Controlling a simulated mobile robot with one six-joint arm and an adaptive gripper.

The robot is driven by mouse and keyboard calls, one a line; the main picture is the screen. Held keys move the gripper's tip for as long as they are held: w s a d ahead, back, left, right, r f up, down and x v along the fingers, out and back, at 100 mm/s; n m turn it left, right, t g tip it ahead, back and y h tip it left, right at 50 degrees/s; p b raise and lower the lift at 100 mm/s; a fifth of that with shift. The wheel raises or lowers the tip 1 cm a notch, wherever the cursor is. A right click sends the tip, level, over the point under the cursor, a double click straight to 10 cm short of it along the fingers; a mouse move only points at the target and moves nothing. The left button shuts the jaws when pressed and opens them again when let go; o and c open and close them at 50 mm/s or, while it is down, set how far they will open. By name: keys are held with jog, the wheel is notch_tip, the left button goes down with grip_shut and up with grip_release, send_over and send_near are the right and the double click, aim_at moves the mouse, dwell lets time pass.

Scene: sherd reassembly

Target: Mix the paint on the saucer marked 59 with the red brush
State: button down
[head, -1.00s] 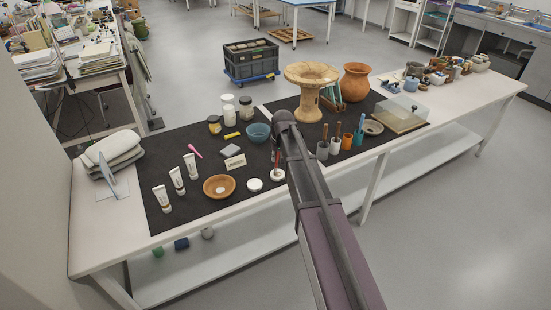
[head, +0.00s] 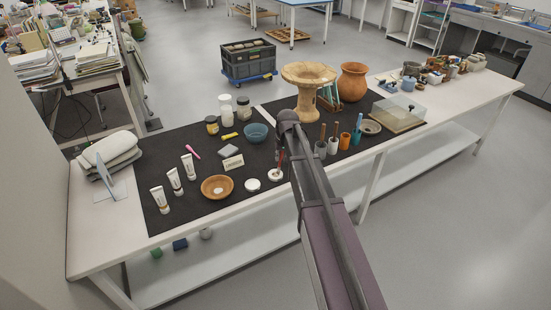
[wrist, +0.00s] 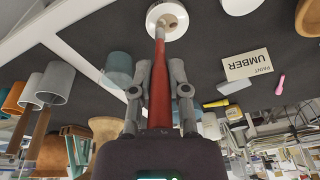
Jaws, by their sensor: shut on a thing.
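My gripper (wrist: 160,75) is shut on the red brush (wrist: 159,98) in the wrist view. The brush points away from the wrist, and its far end is over or in a small white saucer (wrist: 172,22); contact is unclear. In the head view the brush (head: 279,158) stands nearly upright at the saucer (head: 275,175), with my arm just to its right hiding the gripper. A second white saucer (head: 252,185) lies to the left, and shows partly in the wrist view (wrist: 240,5). No 59 is readable on either saucer, and the paint is not clear.
A wooden bowl (head: 217,187), paint tubes (head: 174,181), an UMBER card (head: 233,162) and a blue bowl (head: 256,132) lie on the dark mat. Bare mat lies around the saucers.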

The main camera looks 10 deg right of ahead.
dwell(0.4)
jog(key=shift+r+p, duration=2.55)
jog(key=shift+d, duration=0.15)
jog(key=d+r+p, duration=0.1)
jog(key=d, duration=0.4)
jog(key=shift+d+r+p, duration=0.35)
jog(key=shift+d, duration=0.05)
jog(key=shift+a, duration=0.15)
jog(key=shift+w+a+f+b, duration=0.1)
jog(key=shift+a+f+b, duration=0.05)
jog(key=shift+a, duration=0.85)
jog(key=shift+w+a+f+b, duration=0.1)
jog(key=shift+a+f+b, duration=0.1)
jog(key=shift+a, duration=0.75)
jog(key=shift+a+f+b, duration=0.1)
jog(key=shift+a+b, duration=0.05)
jog(key=shift+a, duration=0.85)
jog(key=shift+f, duration=0.1)
